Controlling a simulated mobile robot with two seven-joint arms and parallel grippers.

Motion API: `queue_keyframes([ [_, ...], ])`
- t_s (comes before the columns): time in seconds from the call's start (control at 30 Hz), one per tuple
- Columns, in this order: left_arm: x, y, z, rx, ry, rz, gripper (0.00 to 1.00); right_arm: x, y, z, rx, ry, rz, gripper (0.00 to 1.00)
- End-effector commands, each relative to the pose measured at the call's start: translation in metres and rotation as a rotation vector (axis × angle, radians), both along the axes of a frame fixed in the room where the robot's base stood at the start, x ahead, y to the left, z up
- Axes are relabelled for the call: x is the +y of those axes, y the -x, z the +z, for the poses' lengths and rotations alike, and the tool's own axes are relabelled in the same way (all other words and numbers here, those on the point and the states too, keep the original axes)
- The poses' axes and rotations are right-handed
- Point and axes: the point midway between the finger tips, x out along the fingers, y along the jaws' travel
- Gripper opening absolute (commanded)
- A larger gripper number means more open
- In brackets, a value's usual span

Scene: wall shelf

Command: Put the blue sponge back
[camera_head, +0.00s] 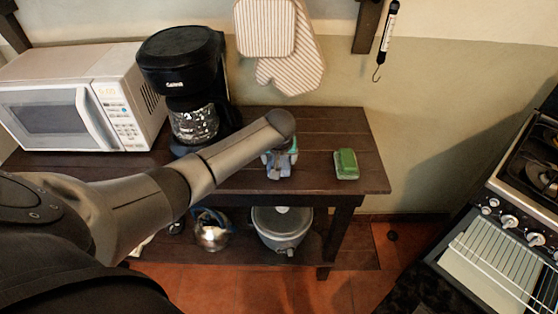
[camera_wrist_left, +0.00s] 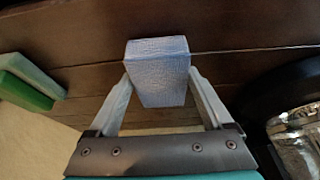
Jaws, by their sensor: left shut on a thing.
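The blue sponge (camera_wrist_left: 158,70) is a pale blue block in the middle of the left wrist view. My left gripper (camera_wrist_left: 158,92) is shut on it, with one finger on each side. In the head view my left gripper (camera_head: 279,168) is over the right half of the dark wooden shelf top (camera_head: 310,130), mostly hidden under my own arm. I cannot tell whether the sponge touches the shelf top or hangs just above it. My right gripper is in neither view.
A green sponge-like block (camera_head: 346,163) lies to the right of the gripper, near the shelf's right edge. A coffee maker (camera_head: 183,75) and a white microwave (camera_head: 80,100) stand to the left. A mitt (camera_head: 290,70) hangs on the wall behind. A stove (camera_head: 520,210) is at right.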

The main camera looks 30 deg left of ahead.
Motion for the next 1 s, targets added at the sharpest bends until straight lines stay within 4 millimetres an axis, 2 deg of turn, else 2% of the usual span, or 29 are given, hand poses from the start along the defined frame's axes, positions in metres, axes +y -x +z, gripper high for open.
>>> queue_keyframes([
  [0.4,0.000,0.000,-0.005,-0.002,0.001,0.000,0.32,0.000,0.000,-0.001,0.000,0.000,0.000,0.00],
  [0.43,0.000,0.000,-0.005,-0.001,0.000,0.001,0.86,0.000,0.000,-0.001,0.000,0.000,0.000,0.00],
  [0.57,0.000,0.000,-0.004,-0.001,-0.001,0.000,1.00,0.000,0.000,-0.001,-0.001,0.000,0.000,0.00],
  [0.83,0.000,0.000,-0.002,-0.002,0.000,0.000,1.00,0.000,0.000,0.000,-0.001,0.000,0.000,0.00],
  [1.0,-0.002,0.003,0.010,-0.001,0.000,-0.001,1.00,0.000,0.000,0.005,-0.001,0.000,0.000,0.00],
])
